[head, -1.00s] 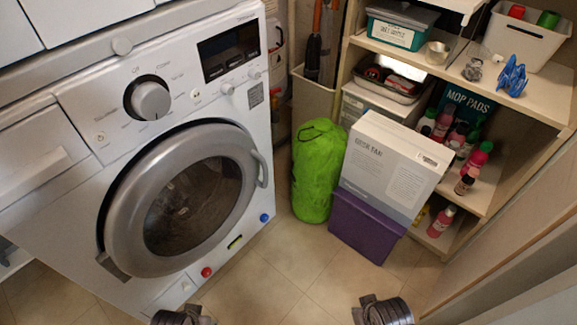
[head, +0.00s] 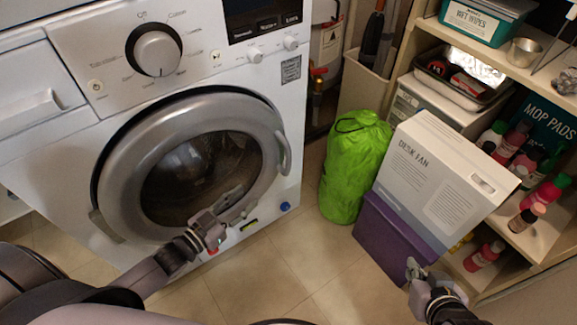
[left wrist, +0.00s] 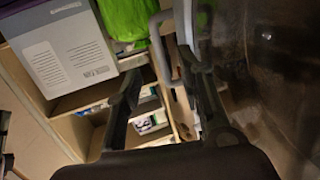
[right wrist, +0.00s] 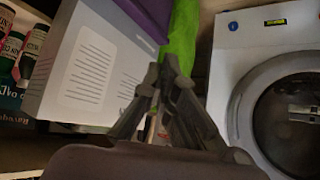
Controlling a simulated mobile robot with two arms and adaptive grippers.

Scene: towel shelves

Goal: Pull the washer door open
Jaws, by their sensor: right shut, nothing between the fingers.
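The white washer (head: 75,135) stands at the left with its round grey door (head: 120,185) shut against the front. The door's grey handle (head: 285,152) is on its right rim. My left gripper (head: 238,196) is open and empty in front of the lower right of the door glass, below and left of the handle. In the left wrist view the handle (left wrist: 160,45) shows ahead between the two fingers, and the dark door glass (left wrist: 270,60) fills the right side. My right gripper (head: 412,268) is shut and empty, in front of the purple box, away from the door (right wrist: 245,110).
A green bag (head: 352,170) stands on the floor right of the washer. A white fan box (head: 430,180) leans on a purple box (head: 390,235). Shelves with bottles and bins (head: 485,30) line the right. The tiled floor (head: 300,265) between is clear.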

